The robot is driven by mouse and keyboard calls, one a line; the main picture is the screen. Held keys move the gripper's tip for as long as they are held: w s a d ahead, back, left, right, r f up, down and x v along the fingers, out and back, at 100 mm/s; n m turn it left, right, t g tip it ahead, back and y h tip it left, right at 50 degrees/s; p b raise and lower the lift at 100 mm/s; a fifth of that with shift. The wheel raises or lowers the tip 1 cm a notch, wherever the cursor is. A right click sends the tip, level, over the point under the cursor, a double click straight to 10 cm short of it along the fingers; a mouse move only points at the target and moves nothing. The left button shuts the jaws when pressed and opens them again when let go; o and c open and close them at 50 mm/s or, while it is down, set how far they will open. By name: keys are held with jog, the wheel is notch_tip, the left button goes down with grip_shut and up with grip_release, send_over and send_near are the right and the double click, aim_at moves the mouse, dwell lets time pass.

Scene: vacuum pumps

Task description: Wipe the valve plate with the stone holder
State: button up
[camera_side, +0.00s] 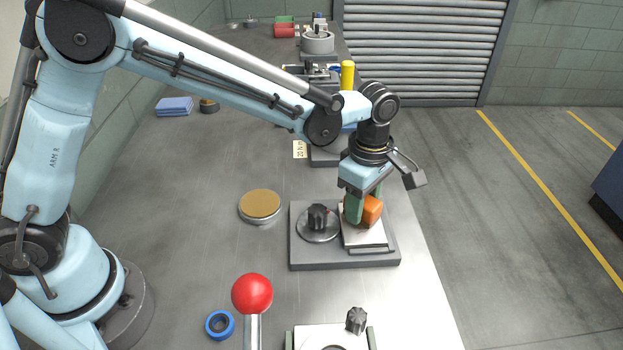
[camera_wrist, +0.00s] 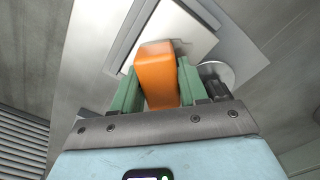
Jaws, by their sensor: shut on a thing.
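My gripper (camera_side: 363,209) has green fingers shut on an orange block, the stone holder (camera_side: 372,210). In the wrist view the stone holder (camera_wrist: 156,75) sits between the two green fingers (camera_wrist: 155,88). The valve plate (camera_side: 362,235) is a pale square plate on a grey base at the right of the bench. It also shows in the wrist view (camera_wrist: 185,22) beyond the holder. The holder is over the plate, at or very near its surface; I cannot tell whether it touches. The holder's underside is hidden.
A black knob on a round disc (camera_side: 318,222) stands left of the plate on the same base (camera_side: 320,257). A tan-topped round tin (camera_side: 260,205) sits further left. A red ball-topped lever (camera_side: 252,294) and blue ring (camera_side: 220,324) are in front. The bench's right edge is close.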

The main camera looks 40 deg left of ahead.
aim_at(365, 237)
jog(key=s+d, duration=0.3)
jog(key=shift+s+d, duration=0.15)
jog(key=shift+d, duration=0.1)
notch_tip(365, 237, up, 8)
jog(key=shift+r, duration=0.2)
dwell(0.4)
dwell(0.4)
jog(key=shift+f, duration=4.05)
jog(key=shift+a+f, duration=0.15)
jog(key=shift+a, duration=0.05)
jog(key=shift+w+a+f, duration=0.15)
jog(key=shift+w+a, duration=0.45)
jog(key=shift+w, duration=0.1)
jog(key=shift+c, duration=0.4)
jog(key=shift+w+a, duration=1.8)
jog(key=s+d, duration=0.5)
jog(key=shift+d, duration=0.1)
notch_tip(365, 237, up, 8)
